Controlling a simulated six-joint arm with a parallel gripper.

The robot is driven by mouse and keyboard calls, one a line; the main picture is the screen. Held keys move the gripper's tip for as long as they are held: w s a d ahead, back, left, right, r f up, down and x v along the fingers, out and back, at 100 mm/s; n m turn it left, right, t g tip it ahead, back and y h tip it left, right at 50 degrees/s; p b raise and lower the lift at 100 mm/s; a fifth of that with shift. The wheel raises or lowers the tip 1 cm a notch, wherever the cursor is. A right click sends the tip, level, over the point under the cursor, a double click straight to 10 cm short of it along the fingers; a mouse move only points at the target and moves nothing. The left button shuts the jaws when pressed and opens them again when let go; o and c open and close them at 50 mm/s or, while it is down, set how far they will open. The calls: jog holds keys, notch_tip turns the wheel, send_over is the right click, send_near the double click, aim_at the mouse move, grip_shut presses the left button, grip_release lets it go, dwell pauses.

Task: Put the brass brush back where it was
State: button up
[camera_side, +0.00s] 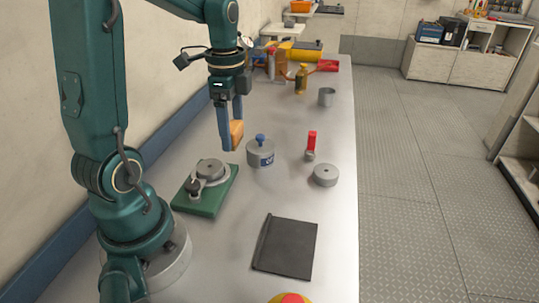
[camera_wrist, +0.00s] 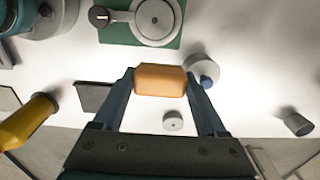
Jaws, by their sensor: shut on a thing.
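My gripper (camera_side: 231,138) is shut on an orange-tan block, which I take to be the brass brush (camera_side: 237,132). It holds the block above the bench (camera_side: 300,200), close to the grey lidded pot with a blue knob (camera_side: 261,153). In the wrist view the block (camera_wrist: 160,79) lies crosswise between the two fingertips of my gripper (camera_wrist: 160,84). Its bristles are not visible in either view. Nothing in the frames marks where the brush stood before.
A green board with a grey round fitting (camera_side: 205,187) is left of the pot. A grey disc (camera_side: 325,175), a red-handled item (camera_side: 311,143), a metal cup (camera_side: 326,97) and a black folder (camera_side: 286,247) lie around. The back of the bench is crowded; the right front is clearer.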

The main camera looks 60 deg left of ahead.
send_over(279, 196)
notch_tip(279, 196, down, 6)
jog(key=shift+f, duration=2.2)
jog(key=shift+f, duration=0.1)
jog(key=o, duration=1.2)
jog(key=shift+o, duration=0.2)
notch_tip(279, 196, up, 11)
jog(key=s+d+r+n+t, duration=0.2)
jog(key=s+n, duration=0.2)
jog(key=s, duration=0.2)
jog(key=s+d+r+n+t, duration=0.2)
jog(key=s+n+t, duration=0.1)
jog(key=s+n, duration=0.2)
jog(key=shift+s+d+t, duration=0.3)
jog(key=shift+s+d, duration=0.05)
jog(key=shift+d, duration=0.05)
